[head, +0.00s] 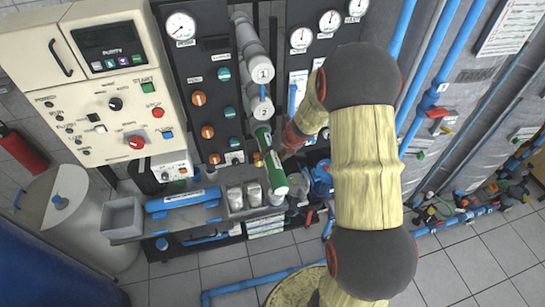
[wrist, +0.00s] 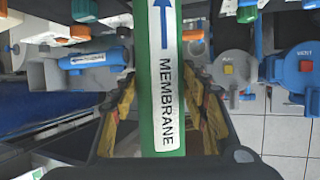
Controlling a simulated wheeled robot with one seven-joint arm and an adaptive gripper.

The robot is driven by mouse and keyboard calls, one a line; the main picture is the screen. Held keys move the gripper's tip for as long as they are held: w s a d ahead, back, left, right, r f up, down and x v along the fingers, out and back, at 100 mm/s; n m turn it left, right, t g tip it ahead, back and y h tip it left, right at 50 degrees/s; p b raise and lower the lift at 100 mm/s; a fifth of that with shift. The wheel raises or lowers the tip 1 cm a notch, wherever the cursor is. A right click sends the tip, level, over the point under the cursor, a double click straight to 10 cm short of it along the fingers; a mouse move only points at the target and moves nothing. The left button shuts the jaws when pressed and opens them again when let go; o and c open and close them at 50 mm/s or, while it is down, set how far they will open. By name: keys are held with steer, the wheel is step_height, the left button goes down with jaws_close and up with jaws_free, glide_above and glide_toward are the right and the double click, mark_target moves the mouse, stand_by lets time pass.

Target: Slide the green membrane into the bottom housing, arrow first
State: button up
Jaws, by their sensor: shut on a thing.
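The green membrane (head: 268,155) is a long tube with a white label. In the wrist view the membrane (wrist: 148,120) runs upright up the middle, its blue arrow pointing up the picture, away from my gripper's palm. My gripper (wrist: 161,88) is shut on it, with yellow-padded fingers on both sides. In the head view my gripper (head: 287,140) is at the membrane's right side, partly hidden by my arm. White housings marked 1 (head: 262,72) and 2 (head: 262,110) are stacked above the membrane. The bottom housing's mouth is not clearly visible; I cannot tell whether the membrane touches it.
A blue cylinder (head: 183,199) lies on a grey shelf at the left, beside a grey bin (head: 122,216). Small clear cups (head: 253,194) stand near the membrane's lower end. Tiled floor (head: 482,262) is open at lower right.

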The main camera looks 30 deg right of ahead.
mark_target(268, 140)
steer(key=shift+w+d+p, duration=0.35)
steer(key=shift+w+p, duration=0.55)
steer(key=shift+w, duration=0.4)
steer(key=shift+w+d+p, duration=0.4)
steer(key=shift+w+p, duration=0.45)
steer(key=shift+w, duration=0.45)
steer(key=shift+w+d+p, duration=0.35)
steer(key=shift+w+p, duration=0.55)
steer(key=shift+w, duration=0.4)
steer(key=o, duration=1.4)
steer(key=shift+c, duration=0.2)
steer(key=shift+s, duration=0.1)
steer(key=v, duration=1.2)
